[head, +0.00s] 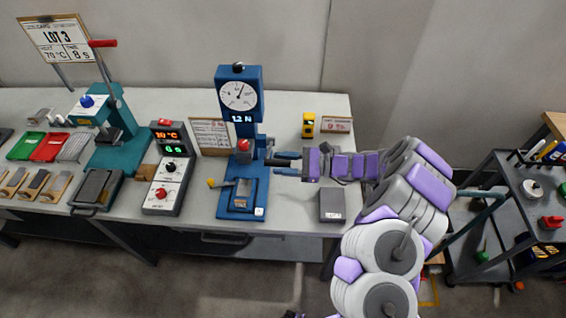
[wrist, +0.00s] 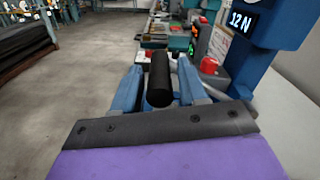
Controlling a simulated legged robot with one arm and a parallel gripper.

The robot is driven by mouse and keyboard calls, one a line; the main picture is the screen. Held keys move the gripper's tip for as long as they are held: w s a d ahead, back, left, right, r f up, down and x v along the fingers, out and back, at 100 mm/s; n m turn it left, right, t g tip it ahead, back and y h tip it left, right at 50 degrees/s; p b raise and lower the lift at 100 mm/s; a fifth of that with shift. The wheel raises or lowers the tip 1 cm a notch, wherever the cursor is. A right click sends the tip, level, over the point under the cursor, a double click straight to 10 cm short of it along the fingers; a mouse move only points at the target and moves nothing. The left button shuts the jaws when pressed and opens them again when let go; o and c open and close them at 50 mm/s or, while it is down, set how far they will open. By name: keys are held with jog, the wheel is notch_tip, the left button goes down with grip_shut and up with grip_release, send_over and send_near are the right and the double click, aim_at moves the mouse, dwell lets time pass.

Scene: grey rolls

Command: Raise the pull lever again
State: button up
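The blue test stand (head: 253,95) stands on the bench with a round dial and a display reading about 12 N; part of it shows at the right in the wrist view (wrist: 270,25). Its pull lever, with a black cylindrical grip (wrist: 160,80), sticks out from the stand's right side towards my gripper (head: 283,164). In the wrist view my blue fingers lie on either side of the grip, with what looks like a small gap, so the gripper seems open around it. Contact on the far side is hard to see.
A controller box with red digits (head: 166,170) and a teal press (head: 120,150) with a red-tipped lever stand left of the stand. A grey box (head: 332,205) and a yellow item (head: 308,125) are near my arm. A tool cart (head: 520,200) is at right.

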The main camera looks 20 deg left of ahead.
jog(key=shift+a, duration=0.15)
grip_shut()
jog(key=shift+r, duration=0.1)
